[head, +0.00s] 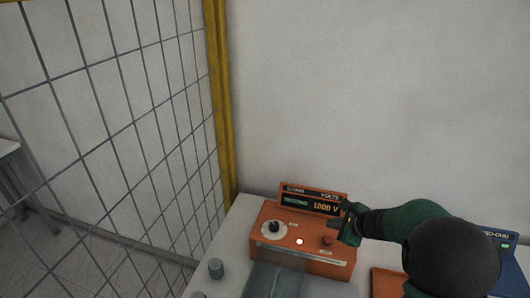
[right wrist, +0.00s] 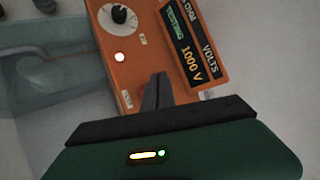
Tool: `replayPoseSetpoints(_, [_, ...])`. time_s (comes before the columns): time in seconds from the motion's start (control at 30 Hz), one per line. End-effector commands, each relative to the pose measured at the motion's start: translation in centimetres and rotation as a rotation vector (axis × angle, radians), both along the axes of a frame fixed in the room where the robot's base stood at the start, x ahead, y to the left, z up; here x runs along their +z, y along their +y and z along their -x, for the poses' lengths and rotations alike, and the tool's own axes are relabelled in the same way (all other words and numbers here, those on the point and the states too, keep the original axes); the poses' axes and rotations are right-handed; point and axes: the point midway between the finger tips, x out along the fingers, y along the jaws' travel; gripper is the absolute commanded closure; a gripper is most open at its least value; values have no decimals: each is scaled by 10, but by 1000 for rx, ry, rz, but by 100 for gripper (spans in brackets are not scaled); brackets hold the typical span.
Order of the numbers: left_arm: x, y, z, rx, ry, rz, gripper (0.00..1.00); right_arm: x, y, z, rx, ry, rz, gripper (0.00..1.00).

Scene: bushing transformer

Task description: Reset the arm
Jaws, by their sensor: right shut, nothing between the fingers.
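My right arm comes in from the right in the head view. Its gripper (head: 336,224) is shut and empty, just above the right end of the orange tester (head: 310,266), near a red button (head: 327,240). Whether the fingers touch the button cannot be told. In the right wrist view the shut fingers (right wrist: 155,92) point at the tester's orange panel (right wrist: 150,50) and hide part of it. The tester's display (head: 312,202) reads 1000 V with a green word TESTING. My left gripper is not in view.
The tester has a black dial (head: 274,227) and a lit white lamp (head: 299,241). It stands on a white table (head: 228,245) with grey posts (head: 215,268) at the left. A blue device (head: 508,258) is at the right. A yellow-framed mesh fence (head: 110,110) stands left.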

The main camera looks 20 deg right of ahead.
Motion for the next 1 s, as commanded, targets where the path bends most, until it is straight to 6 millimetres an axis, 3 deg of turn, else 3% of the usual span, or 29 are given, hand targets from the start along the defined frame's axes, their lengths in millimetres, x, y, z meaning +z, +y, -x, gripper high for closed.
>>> replayPoseSetpoints(0.07, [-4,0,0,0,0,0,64,-9,23,12,100,34,53,100])
replayPoseSetpoints(0.17, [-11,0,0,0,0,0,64,-32,74,52,394,116,220,100])
replayPoseSetpoints(0.2, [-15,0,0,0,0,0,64,-43,97,76,563,152,317,100])
replayPoseSetpoints(0.3, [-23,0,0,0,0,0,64,-66,138,139,1021,204,589,100])
replayPoseSetpoints(0.4, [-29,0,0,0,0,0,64,-79,157,186,1422,205,835,100])
replayPoseSetpoints(0.5, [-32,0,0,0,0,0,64,-86,163,213,1706,182,1012,100])
replayPoseSetpoints(0.67, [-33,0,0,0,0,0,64,-90,165,228,1896,158,1130,100])
replayPoseSetpoints(1.0, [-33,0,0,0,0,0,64,-89,164,228,1897,160,1131,100])
